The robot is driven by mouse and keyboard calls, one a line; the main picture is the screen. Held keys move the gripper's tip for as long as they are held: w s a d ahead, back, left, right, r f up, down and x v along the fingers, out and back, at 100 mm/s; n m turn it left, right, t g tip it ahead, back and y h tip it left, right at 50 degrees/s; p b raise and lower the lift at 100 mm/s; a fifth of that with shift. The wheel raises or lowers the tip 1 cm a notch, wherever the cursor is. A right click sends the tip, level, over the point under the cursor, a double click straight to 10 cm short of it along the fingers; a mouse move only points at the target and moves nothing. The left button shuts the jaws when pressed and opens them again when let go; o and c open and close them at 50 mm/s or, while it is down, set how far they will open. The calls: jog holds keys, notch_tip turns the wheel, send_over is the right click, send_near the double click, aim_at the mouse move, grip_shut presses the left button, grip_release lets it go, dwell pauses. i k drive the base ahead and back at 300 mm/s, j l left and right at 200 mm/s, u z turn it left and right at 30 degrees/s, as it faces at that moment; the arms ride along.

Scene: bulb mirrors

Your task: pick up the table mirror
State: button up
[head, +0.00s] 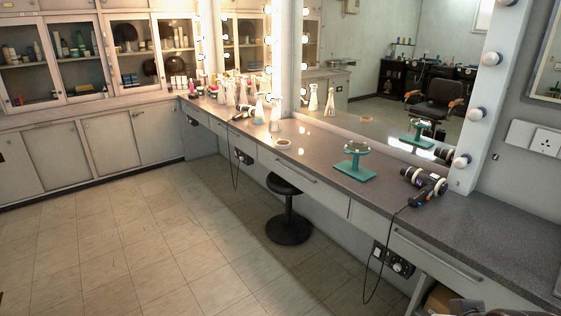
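The table mirror (354,173) stands upright on the grey counter, right of the picture's middle. It has a flat teal base, a short teal stem and a round head tilted so its face shows as a thin, pale oval. It stands apart from the things around it, near the counter's front edge. Its reflection shows in the large wall mirror behind it. My gripper is not in view.
A hair dryer (424,184) lies right of the table mirror, its cord hanging over the counter's front. A small round dish (283,144) and several bottles stand to the left. A black stool (288,212) stands below the counter. The tiled floor (130,245) is clear.

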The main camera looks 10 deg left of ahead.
aim_at(362, 174)
jog(key=i+l, duration=0.15)
jog(key=i, duration=0.4)
jog(key=i+l+z, duration=0.1)
jog(key=i, duration=0.45)
jog(key=i+l, duration=0.15)
jog(key=i, duration=0.4)
jog(key=z, duration=0.05)
